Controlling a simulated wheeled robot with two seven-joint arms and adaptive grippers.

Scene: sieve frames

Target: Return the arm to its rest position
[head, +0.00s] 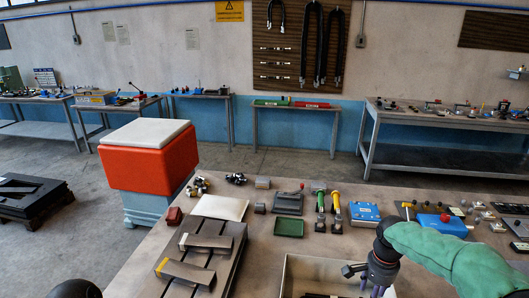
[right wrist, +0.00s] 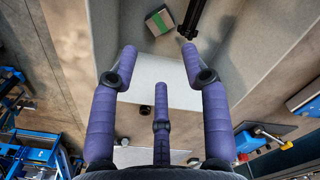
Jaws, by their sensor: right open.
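My right arm, in a green sleeve, reaches in from the right side of the head view. Its gripper (head: 376,272) is over the right part of a pale open bin (head: 318,258) at the front of the table. In the right wrist view the purple fingers of this gripper (right wrist: 158,52) are spread apart, with nothing held between them. Below them a block with a green face (right wrist: 159,20) and a black bar-like part (right wrist: 192,16) show in the bin. My left gripper is not in view; a dark rounded shape is at the bottom left edge.
The workbench (head: 262,250) holds a slotted plate with bars (head: 203,251), a white pad (head: 219,207), a green tray (head: 289,227), a blue box (head: 364,211) and several small parts near my right arm. An orange and white stool-like block (head: 149,160) stands left.

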